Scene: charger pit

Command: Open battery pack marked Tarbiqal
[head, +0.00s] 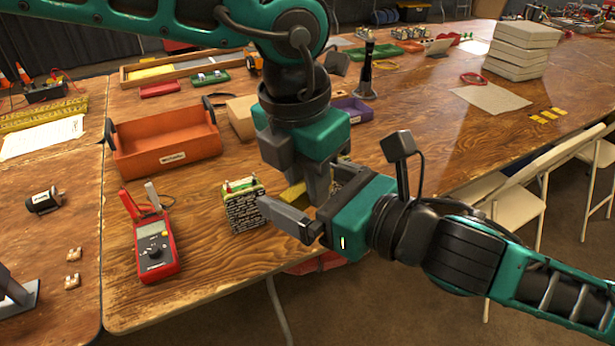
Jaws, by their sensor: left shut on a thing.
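My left gripper (318,188) points down over the table's front edge and is shut on a yellow object (292,195), mostly hidden behind the fingers. I cannot tell whether it is the battery pack or read a name on it. My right gripper (318,200) comes in from the right, its fingers spread wide on either side of the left gripper's fingertips. A small block (243,209) with a dense black-and-white pattern and coloured bits on top stands just left of the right gripper's near finger. No Tarbiqal marking is readable.
A red multimeter (155,247) with probes lies at the left front. An orange tray (165,143) with a label stands behind it. A purple bin (352,110) and a black stand (366,75) are beyond my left gripper. White folding chairs (510,200) stand at the right.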

